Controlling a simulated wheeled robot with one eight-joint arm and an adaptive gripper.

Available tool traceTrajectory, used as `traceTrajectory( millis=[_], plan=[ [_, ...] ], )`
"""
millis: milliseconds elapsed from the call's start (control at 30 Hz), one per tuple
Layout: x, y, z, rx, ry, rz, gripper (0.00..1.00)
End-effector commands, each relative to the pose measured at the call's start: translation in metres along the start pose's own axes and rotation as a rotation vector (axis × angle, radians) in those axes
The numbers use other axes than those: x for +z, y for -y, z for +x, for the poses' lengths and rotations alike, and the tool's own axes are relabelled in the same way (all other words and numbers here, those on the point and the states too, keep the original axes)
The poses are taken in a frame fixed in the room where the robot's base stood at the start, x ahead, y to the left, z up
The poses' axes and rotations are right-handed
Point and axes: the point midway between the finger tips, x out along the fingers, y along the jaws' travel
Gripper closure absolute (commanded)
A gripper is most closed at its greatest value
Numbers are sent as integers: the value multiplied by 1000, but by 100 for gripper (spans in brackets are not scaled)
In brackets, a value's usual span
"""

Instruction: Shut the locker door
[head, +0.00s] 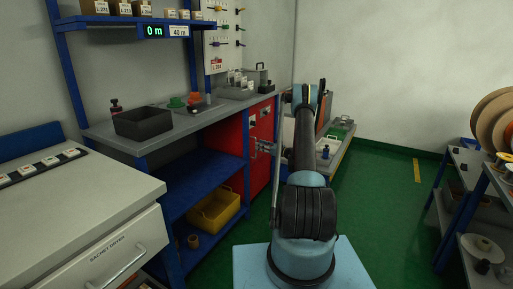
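The red locker (228,132) stands under the far end of the workbench. Its front (258,172) is seen at a steep angle, with small dark and pale fittings near the top. I cannot tell clearly whether its door stands ajar or lies flush. My arm reaches forward in the middle of the head view and bends at the top. My gripper (264,147) shows as a small grey shape on the left of the arm, beside the locker front. It is too small to tell whether it touches the door or whether its fingers are open.
The workbench (165,136) holds a dark bin (143,122). A yellow crate (214,211) sits on the blue shelf below. A white drawer cabinet (75,205) is at near left. A low platform (340,135) stands beyond my arm. Racks with reels (480,190) stand at right. Green floor between is clear.

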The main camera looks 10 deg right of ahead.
Motion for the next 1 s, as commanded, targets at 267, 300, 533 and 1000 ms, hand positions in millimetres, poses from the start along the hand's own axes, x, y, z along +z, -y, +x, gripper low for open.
traceTrajectory(
  millis=[267,300,533,1000],
  plan=[
    [-1,1,-50,-1,0,0,71],
    [-1,0,-54,-1,0,0,71],
    [-1,0,-69,1,0,1,71],
    [9,-4,-67,7,-17,-24,71]
  ],
)
